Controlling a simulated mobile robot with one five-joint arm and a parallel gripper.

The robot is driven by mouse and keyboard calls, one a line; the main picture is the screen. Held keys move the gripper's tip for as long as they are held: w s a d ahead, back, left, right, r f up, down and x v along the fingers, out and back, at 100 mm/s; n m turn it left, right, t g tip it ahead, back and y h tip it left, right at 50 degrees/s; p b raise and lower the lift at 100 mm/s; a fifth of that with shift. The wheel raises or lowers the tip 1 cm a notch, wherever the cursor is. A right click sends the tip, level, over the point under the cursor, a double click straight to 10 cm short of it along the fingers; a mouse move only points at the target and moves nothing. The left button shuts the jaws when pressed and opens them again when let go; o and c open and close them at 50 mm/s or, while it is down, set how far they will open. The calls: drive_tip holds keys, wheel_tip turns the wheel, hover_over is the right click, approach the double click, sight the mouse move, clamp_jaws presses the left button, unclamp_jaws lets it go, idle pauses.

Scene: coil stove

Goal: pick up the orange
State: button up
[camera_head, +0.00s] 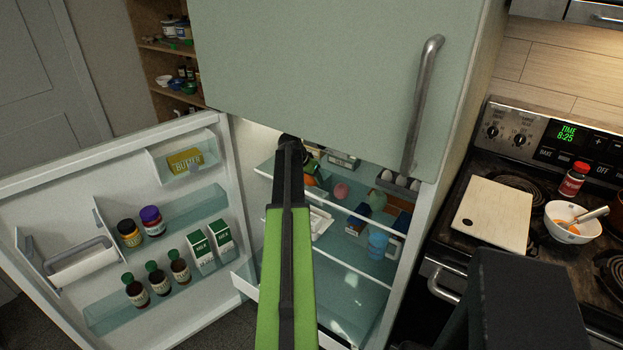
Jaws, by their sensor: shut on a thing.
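My arm reaches forward into the open fridge, and its dark wrist is at the upper shelf. My gripper (308,163) is mostly hidden behind my own arm. It is shut on the orange (310,181), which shows only as a small orange patch just right of the arm. The fingertips and the contact are not clearly visible. I cannot tell whether the orange touches the shelf.
The open door (60,190) with bottles is left. The upper door (320,70) hangs above; the stove (460,240) is right.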

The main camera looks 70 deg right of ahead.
drive_tip(key=shift+r, duration=0.25)
drive_tip(key=shift+a+p, duration=0.25)
drive_tip(key=shift+p, duration=0.05)
drive_tip(key=w+a, duration=0.2)
drive_tip(key=a, duration=0.6)
drive_tip(key=w+a, duration=0.2)
drive_tip(key=a, duration=0.7)
drive_tip(key=shift+w, duration=0.25)
